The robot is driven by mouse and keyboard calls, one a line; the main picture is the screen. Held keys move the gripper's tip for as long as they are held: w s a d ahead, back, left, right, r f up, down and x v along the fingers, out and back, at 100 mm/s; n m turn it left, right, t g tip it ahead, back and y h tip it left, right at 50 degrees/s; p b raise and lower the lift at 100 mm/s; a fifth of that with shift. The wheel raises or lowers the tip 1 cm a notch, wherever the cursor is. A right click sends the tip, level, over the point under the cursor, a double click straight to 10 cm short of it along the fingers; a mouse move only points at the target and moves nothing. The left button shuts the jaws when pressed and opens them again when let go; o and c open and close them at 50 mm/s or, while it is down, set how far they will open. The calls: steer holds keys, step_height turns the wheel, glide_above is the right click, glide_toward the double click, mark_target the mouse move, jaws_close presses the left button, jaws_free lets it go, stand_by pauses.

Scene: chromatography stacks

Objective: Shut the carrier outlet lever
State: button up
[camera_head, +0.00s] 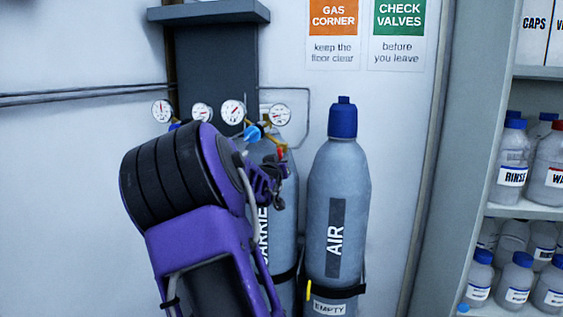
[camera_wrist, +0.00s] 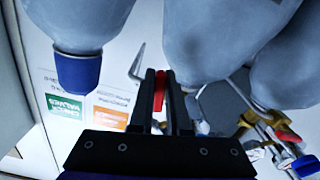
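The carrier cylinder (camera_head: 283,215) stands behind my arm, with its label partly covered. Its regulator (camera_head: 253,133) has a blue knob and brass fittings. A small red lever (camera_head: 281,153) hangs at the right end of the regulator, just above my gripper (camera_head: 272,182). In the wrist view the red lever (camera_wrist: 161,92) lies between the two dark fingertips of my gripper (camera_wrist: 161,82). The fingers are close together, with the red lever filling the gap between their tips. The lever's pivot is hidden in the wrist view.
The air cylinder (camera_head: 337,190), with a blue cap and an EMPTY tag, stands close to the right of my gripper. Several gauges (camera_head: 233,112) sit above my arm. A shelf of bottles (camera_head: 515,200) is at the far right. Bare wall lies between cylinder and shelf.

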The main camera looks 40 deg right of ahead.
jaws_close()
steer(key=shift+f+m+b, duration=0.15)
steer(key=shift+m+b, duration=0.25)
steer(key=shift+b, duration=0.1)
steer(key=shift+w+a+m+b, duration=0.15)
steer(key=shift+m+b, duration=0.25)
steer(key=shift+m, duration=0.1)
steer(key=shift+w+a+m, duration=0.1)
steer(key=shift+m, duration=0.4)
steer(key=o, duration=0.7)
jaws_free()
steer(key=shift+c, duration=0.2)
steer(key=shift+a, duration=0.1)
